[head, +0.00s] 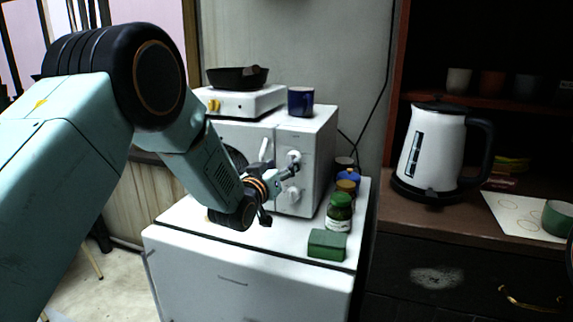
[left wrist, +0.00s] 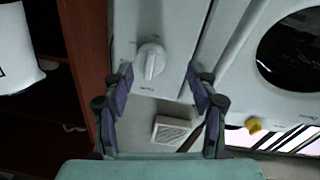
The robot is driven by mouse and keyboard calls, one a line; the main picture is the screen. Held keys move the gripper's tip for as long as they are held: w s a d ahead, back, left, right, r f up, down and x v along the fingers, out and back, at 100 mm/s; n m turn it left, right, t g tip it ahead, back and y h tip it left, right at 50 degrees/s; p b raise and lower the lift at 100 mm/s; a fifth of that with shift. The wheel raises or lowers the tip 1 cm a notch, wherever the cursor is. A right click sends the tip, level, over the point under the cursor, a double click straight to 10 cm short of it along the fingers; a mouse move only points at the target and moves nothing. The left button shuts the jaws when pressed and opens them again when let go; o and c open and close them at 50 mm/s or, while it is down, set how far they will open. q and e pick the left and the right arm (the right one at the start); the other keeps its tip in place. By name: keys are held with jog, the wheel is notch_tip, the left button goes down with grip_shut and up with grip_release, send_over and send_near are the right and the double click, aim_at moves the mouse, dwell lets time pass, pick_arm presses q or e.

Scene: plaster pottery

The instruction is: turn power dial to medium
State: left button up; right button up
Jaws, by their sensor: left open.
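The white microwave (head: 318,150) stands on a white cabinet, with two white dials on its right-hand panel. The upper dial (head: 294,157) is partly covered by my gripper in the head view; the lower dial (head: 291,196) is below it. The left wrist view shows one round dial (left wrist: 150,62) with a raised grip bar, apparently the upper one. My left gripper (head: 287,170) is open in front of the panel. In the left wrist view its fingers (left wrist: 159,74) are to either side of the dial, without clear contact. The dial markings are too small to read. My right gripper is out of view.
A hotplate (head: 232,102) with a black pan (head: 237,77) and a blue mug (head: 301,101) sit on the microwave. Jars, including a green one (head: 339,213), and a green box (head: 327,244) stand right of my gripper. A kettle (head: 435,148) is farther right.

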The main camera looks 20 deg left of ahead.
pick_arm(q)
jog(key=shift+w+d+r, duration=0.1)
jog(key=shift+w+d, duration=0.1)
jog(key=shift+w, duration=0.4)
jog(key=shift+w+d, duration=0.15)
jog(key=shift+w, duration=0.4)
jog(key=shift+d+r, duration=0.15)
jog(key=shift+d, duration=0.45)
jog(key=shift+c, duration=1.2)
jog(key=shift+a, duration=0.45)
jog(key=c, duration=0.5)
jog(key=shift+d, duration=0.25)
jog(key=c, duration=0.4)
jog(key=shift+a, duration=0.1)
